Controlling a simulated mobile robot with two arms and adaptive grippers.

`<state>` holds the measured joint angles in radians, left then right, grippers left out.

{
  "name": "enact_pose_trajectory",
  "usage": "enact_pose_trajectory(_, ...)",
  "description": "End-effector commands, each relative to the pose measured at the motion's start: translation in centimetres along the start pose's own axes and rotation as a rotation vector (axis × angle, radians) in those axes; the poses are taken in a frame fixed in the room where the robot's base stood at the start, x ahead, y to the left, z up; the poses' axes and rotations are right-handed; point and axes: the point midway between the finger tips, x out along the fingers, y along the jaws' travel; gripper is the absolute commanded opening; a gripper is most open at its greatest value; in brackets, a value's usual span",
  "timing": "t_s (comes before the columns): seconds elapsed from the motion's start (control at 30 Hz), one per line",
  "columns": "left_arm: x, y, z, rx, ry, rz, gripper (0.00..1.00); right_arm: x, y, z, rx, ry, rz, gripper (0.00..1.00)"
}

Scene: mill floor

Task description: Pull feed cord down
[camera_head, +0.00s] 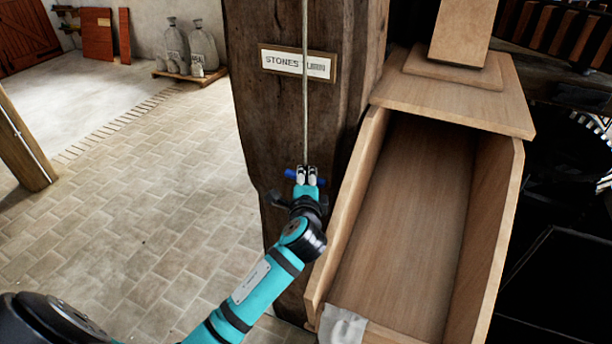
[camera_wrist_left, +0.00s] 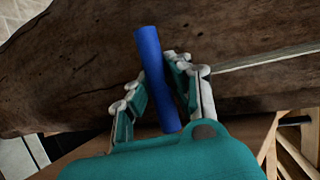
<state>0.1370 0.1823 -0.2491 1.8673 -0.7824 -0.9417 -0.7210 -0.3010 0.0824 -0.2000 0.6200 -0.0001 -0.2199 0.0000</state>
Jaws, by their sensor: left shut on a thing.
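The feed cord (camera_head: 305,110) is a thin pale cord hanging straight down in front of a dark wooden post (camera_head: 262,110). At its lower end is a blue handle (camera_head: 290,173), a short bar lying crosswise. My left gripper (camera_head: 307,172) is shut on the blue handle, close in front of the post. In the left wrist view, the blue handle (camera_wrist_left: 153,75) passes between the two fingers, and the cord (camera_wrist_left: 265,62) runs off to the right. My right gripper is not in view.
A sign (camera_head: 298,63) reading "STONES" and a partly hidden word is on the post. An open wooden trough (camera_head: 490,235) stands right of it, with a pale cloth (camera_head: 342,326) at its lower edge. Sacks (camera_head: 203,45) stand at the back. The paved floor at left is clear.

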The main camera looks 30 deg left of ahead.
Motion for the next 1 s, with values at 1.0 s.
enact_pose_trajectory(1.0, -8.6, -0.1, -0.1, -0.003, 0.003, -0.001, 0.44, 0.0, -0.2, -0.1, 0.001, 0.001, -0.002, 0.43)
